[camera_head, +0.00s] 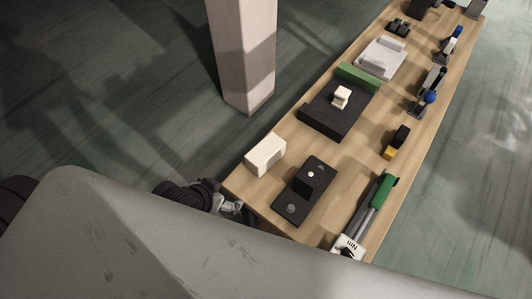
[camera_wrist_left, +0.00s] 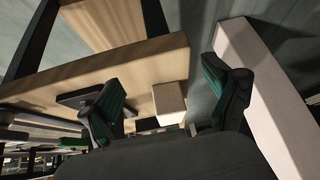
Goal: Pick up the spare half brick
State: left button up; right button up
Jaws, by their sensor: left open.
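A cream block (camera_head: 265,154), which looks like the spare half brick, stands on the wooden table (camera_head: 237,187) by its left edge, near the close corner. My left gripper (camera_head: 231,207) is just off that corner, partly hidden by my own grey body, and apart from the block. In the left wrist view the cream block (camera_wrist_left: 169,103) shows in the gap between the two open fingers of the left gripper (camera_wrist_left: 165,82), beyond their tips. Nothing is between the fingers' pads. My right gripper is in neither view.
A dark slab (camera_head: 325,120) bears a small white piece (camera_head: 341,97) farther back. Green-handled tools (camera_head: 381,192) lie along the right edge. A pale pillar (camera_head: 243,50) stands left of the table.

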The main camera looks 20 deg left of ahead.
pick_arm(q)
jog(key=w+r+t+h, duration=0.1)
jog(key=w+r+t, duration=0.1)
jog(key=m+t+h+p, duration=0.1)
jog(key=m+t+h, duration=0.1)
jog(key=t+h, duration=0.2)
send_near(261, 153)
jog(key=x, duration=0.6)
jog(key=shift+w+d+r, duration=0.2)
jog(key=shift+w+d, duration=0.1)
jog(key=shift+d, duration=0.2)
jog(key=shift+a+f+p+x, duration=0.15)
jog(key=shift+p+x, duration=0.05)
jog(key=shift+x, duration=0.7)
jog(key=shift+a+f+p+x, duration=0.1)
jog(key=shift+p+x, duration=0.15)
jog(key=shift+x, duration=0.6)
jog(key=shift+a+f+p+x, duration=0.15)
jog(key=shift+p+x, duration=0.05)
jog(key=shift+x, duration=0.7)
jog(key=shift+s, duration=0.15)
jog(key=c, duration=1.5)
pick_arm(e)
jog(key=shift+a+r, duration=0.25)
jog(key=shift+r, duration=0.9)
pick_arm(q)
jog(key=shift+r, duration=0.1)
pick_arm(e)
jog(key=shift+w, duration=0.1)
